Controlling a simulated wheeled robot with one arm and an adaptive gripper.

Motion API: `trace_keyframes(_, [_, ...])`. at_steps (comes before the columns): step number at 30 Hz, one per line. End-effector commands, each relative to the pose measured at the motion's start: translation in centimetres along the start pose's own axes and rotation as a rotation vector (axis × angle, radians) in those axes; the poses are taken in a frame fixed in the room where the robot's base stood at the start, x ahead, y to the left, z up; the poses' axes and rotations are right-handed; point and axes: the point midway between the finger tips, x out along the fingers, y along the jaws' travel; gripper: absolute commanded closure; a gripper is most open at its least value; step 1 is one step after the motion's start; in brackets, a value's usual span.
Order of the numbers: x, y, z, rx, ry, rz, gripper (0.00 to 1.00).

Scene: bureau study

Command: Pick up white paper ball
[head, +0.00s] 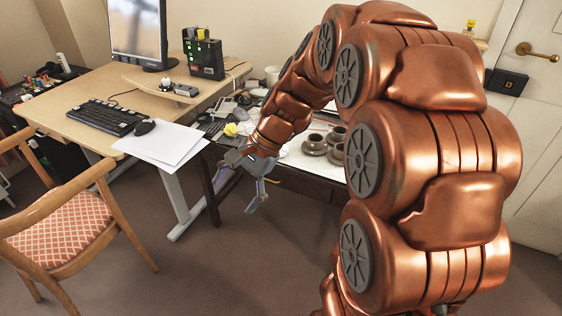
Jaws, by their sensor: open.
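I cannot pick out the white paper ball for certain. A small white lump (167,82) sits on the raised shelf of the desk, too small to identify. A crumpled yellow piece (230,129) lies on the low dark table. My gripper (238,192) is open, with nothing visible between its fingers. It hangs pointing down at the front edge of the dark table, below and in front of the yellow piece. My arm hides part of the dark table's top.
The light wooden desk (75,128) holds a keyboard (104,116), a mouse (144,127), white sheets (163,146) and a monitor (137,30). Brown cups (315,142) stand on the dark table. A wooden chair (60,236) stands at left. The carpet (225,270) in front is clear.

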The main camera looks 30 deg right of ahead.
Motion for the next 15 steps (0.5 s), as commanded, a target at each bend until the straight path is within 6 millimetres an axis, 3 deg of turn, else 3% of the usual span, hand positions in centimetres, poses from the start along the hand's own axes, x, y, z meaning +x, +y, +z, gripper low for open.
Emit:
trace_keyframes(1, [1.1, -0.5, -2.7, 0.080, -0.015, -0.048, 0.10])
trace_keyframes(9, [0.5, -3.9, -14.8, 0.477, -0.099, -0.321, 0.10])
trace_keyframes(15, [-1.1, -3.8, -25.2, 0.756, -0.179, -0.530, 0.10])
